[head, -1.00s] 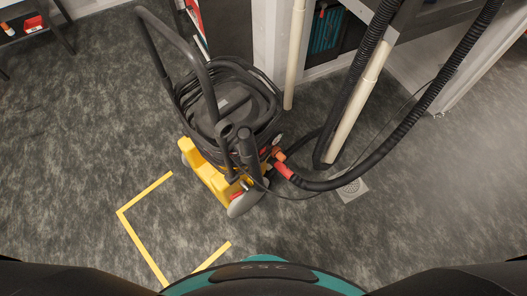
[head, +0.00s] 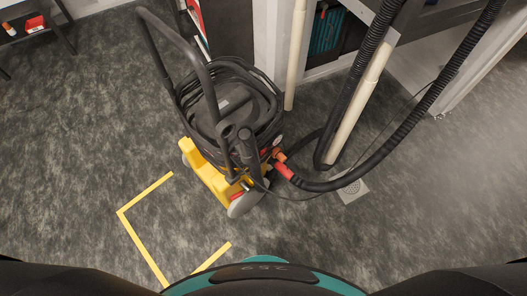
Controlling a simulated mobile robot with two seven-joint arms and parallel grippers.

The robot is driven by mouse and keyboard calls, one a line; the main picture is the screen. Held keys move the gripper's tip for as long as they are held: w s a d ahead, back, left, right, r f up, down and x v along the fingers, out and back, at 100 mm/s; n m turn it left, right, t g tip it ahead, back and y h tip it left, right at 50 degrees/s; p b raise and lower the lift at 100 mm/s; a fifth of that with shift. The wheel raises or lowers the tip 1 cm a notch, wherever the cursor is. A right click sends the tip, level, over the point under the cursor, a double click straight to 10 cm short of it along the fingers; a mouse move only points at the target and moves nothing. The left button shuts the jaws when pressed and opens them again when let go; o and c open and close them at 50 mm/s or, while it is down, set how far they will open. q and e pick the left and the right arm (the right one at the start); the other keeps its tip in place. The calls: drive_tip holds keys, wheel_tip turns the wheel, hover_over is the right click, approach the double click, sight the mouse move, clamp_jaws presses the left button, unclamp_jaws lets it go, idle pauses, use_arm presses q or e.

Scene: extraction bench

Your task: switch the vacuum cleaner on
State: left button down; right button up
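The vacuum cleaner (head: 215,105) stands on the floor in the upper middle of the head view. It has a dark body with a black cable coiled on top, a tall black push handle (head: 178,45) and a yellow base (head: 204,172) with grey wheels. A black ribbed hose (head: 395,143) joins its right side at a red and orange coupling (head: 284,170). I cannot make out its power switch. Neither of my grippers is in view.
Yellow tape corners (head: 122,212) mark the floor at lower left. A floor drain (head: 352,188) lies right of the vacuum. Pale pipes (head: 358,103) and a bench frame stand behind at right. A small table (head: 38,38) with red items is at the far left. Floor nearer me is clear.

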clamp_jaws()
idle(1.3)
